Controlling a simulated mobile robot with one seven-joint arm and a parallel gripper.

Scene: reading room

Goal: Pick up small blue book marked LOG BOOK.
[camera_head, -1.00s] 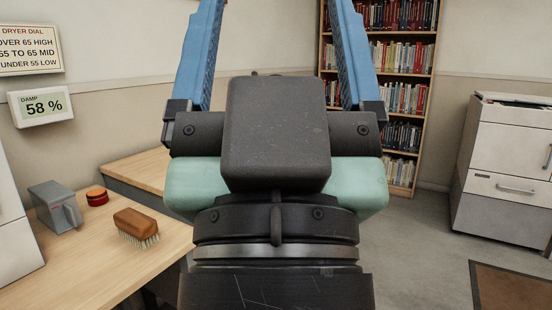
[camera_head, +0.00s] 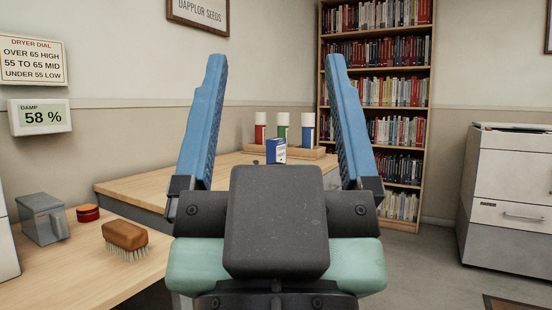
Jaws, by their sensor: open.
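A small blue book (camera_head: 276,151) stands upright on the far wooden desk (camera_head: 170,176), seen between my fingers; its marking is too small to read. My gripper (camera_head: 277,68) is in front of the camera with its two blue fingers wide apart and nothing between them. The book appears beyond and below the fingertips in the picture, apart from the gripper. The lower edge of the book is hidden behind the dark gripper body.
Behind the book, a wooden rack (camera_head: 318,152) holds red, green and blue containers with white tops. A bookcase (camera_head: 376,100) and white cabinet (camera_head: 508,190) stand right.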

